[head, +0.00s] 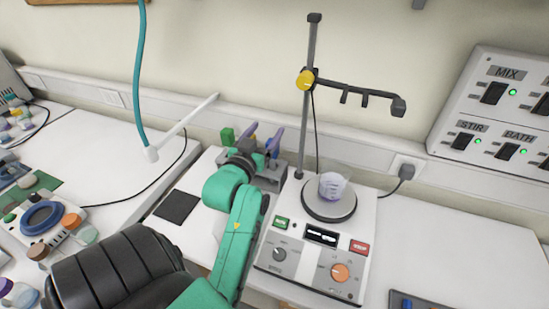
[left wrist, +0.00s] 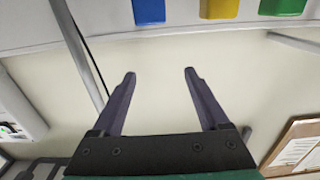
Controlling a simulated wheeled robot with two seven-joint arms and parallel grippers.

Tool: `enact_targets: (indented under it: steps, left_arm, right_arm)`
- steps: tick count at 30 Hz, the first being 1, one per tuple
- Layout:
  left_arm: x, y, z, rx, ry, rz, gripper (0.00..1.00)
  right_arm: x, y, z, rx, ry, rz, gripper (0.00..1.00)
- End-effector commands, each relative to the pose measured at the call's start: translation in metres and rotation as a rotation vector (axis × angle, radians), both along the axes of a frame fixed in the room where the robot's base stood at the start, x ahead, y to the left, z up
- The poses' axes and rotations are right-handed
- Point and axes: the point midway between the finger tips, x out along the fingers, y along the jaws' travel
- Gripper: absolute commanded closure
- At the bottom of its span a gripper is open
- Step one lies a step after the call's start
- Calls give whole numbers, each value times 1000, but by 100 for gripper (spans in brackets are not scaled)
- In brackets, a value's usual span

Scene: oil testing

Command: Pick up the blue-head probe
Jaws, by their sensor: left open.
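My left gripper (head: 264,134) is open and empty, its two purple fingers pointing at the wall behind the bench. In the left wrist view the gripper (left wrist: 159,73) has bare wall between its fingers. At that view's top edge, a blue block (left wrist: 148,10), a yellow block (left wrist: 219,8) and a green block (left wrist: 282,6) sit in a row on a white surface, apart from the fingers. The blue block, likely the blue probe head, lies beyond the fingertips. My right gripper is out of view.
A stirrer unit (head: 270,262) with a beaker (head: 333,187) and a tall stand (head: 309,90) is close right of my left arm. A teal hose (head: 138,75) hangs left. A switch panel (head: 500,120) is at right. The right bench (head: 450,240) is mostly clear.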

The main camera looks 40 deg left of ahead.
Motion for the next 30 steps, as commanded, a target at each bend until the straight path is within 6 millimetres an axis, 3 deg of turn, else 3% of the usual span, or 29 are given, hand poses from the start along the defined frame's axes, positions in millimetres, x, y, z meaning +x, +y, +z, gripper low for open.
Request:
enact_targets:
  steps: [1,6,11,19,25,30]
  left_arm:
    - [0,0,-16,0,0,0,22]
    - [0,0,-49,0,0,0,22]
    - [0,0,-71,0,0,0,22]
    - [30,9,-65,0,0,0,22]
    - [66,18,-68,0,-1,0,22]
    - [72,21,-72,0,-1,1,22]
  right_arm:
    - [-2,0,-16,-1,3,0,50]
    - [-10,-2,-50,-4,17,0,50]
    - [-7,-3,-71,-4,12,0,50]
    - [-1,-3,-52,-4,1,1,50]
    - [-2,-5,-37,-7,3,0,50]
    - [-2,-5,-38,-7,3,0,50]
